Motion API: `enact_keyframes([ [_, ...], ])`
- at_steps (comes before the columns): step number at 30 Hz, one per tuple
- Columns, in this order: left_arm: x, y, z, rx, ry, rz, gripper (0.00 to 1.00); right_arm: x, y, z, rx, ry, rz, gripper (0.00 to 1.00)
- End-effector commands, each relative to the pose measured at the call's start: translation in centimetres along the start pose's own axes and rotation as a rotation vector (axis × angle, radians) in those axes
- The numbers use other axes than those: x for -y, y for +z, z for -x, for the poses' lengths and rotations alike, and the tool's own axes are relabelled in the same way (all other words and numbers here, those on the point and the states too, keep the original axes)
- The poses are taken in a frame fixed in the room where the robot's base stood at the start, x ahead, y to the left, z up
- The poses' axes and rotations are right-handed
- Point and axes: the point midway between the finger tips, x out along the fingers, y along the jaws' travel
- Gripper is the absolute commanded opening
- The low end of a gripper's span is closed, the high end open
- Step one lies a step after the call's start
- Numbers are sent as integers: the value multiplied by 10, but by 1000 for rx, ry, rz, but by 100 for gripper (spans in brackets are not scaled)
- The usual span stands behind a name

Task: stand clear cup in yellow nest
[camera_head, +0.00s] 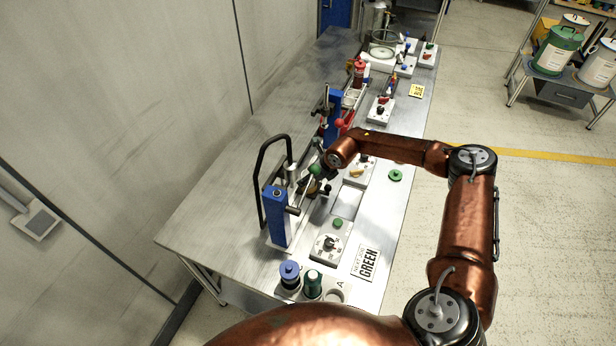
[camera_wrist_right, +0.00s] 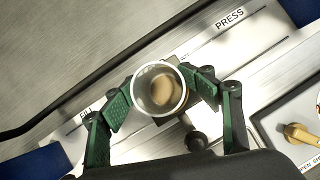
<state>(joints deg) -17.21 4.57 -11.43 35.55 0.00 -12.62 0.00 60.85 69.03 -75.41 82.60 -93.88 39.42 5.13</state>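The clear cup (camera_wrist_right: 160,90) is seen from above in the right wrist view, with a pale rim and something tan showing inside or through it. The green finger pads of my right gripper (camera_wrist_right: 161,95) press on both sides of it. In the head view my right gripper (camera_head: 318,176) is small and partly hidden beside the blue pump stand (camera_head: 276,216), and the cup is hard to make out there. I cannot pick out a yellow nest with certainty. My left gripper is not in view.
A white control box (camera_head: 329,241), a GREEN card (camera_head: 366,264) and a holder with blue (camera_head: 289,275) and dark green (camera_head: 312,284) containers stand at the near end. A black hoop handle (camera_head: 261,180) rises by the stand. The table's left side (camera_head: 215,210) is clear.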

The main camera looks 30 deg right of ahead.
Motion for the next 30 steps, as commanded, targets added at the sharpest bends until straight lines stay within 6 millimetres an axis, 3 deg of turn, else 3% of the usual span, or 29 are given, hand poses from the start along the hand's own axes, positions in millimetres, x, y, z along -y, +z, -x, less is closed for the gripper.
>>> enact_keyframes([
  [1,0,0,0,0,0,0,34,1,-12,-4,-22,-2,-1,51],
  [14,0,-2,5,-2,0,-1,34,3,-6,6,-20,-6,0,51],
  [30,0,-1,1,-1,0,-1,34,2,2,110,-8,-5,0,51],
])
